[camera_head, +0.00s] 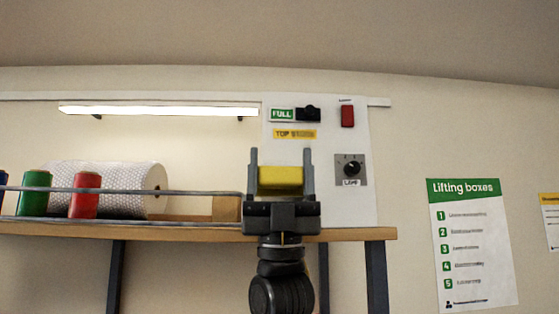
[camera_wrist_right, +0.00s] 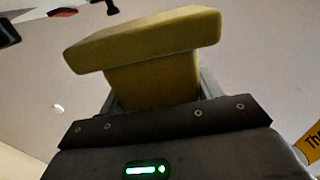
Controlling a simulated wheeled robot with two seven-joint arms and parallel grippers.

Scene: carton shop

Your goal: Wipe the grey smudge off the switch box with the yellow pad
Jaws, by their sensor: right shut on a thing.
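A white panel (camera_head: 347,206) stands at the back of the shelf and looks like the switch box. It carries a red switch (camera_head: 347,116) and a grey plate with a black knob (camera_head: 351,168) labelled LAMP. I cannot make out a grey smudge; my right gripper covers part of the panel. My right gripper (camera_head: 281,178) is shut on the yellow pad (camera_head: 281,179), raised in front of the panel's lower left. In the right wrist view the pad (camera_wrist_right: 150,45) shows a wide head on a narrower block between the fingers. Contact with the panel cannot be told. My left gripper is not in view.
A wooden shelf (camera_head: 170,233) holds a patterned roll (camera_head: 128,185), a green spool (camera_head: 35,193), a red spool (camera_head: 84,195) and a cardboard piece (camera_head: 226,209). A thin rail (camera_head: 150,190) runs in front. A lit lamp (camera_head: 160,110) hangs above. Wall right of the panel is open up to a poster (camera_head: 470,240).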

